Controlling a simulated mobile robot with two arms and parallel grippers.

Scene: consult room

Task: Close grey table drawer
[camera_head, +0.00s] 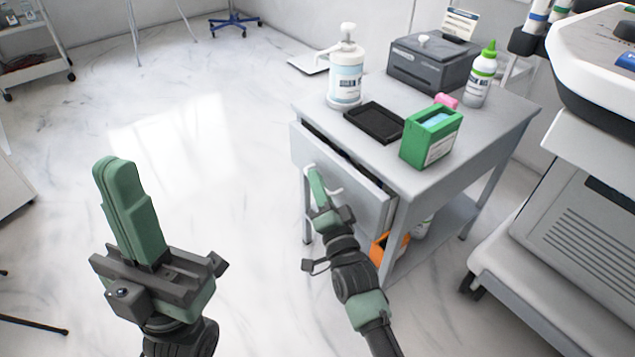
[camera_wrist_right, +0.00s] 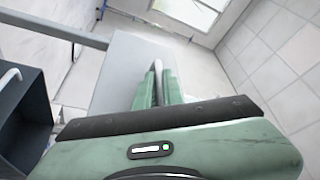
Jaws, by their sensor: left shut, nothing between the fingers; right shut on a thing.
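The grey table (camera_head: 507,112) stands right of centre in the head view. Its drawer (camera_head: 368,208) is partly open, with a dark gap showing behind the top edge of its front panel. My right gripper (camera_head: 314,174) is at the drawer front, shut on the pale drawer handle (camera_head: 335,191). In the right wrist view the handle (camera_wrist_right: 158,78) shows as a thin curved bar between the green fingers (camera_wrist_right: 157,88). My left gripper (camera_head: 116,165) is shut and empty, raised over the floor at the left, well away from the table.
On the table top are a pump bottle (camera_head: 346,80), a black tray (camera_head: 374,122), a green box (camera_head: 431,137), a grey device (camera_head: 432,62) and a green-capped bottle (camera_head: 481,78). An orange item (camera_head: 388,246) is below. A white machine (camera_head: 560,215) stands close at right.

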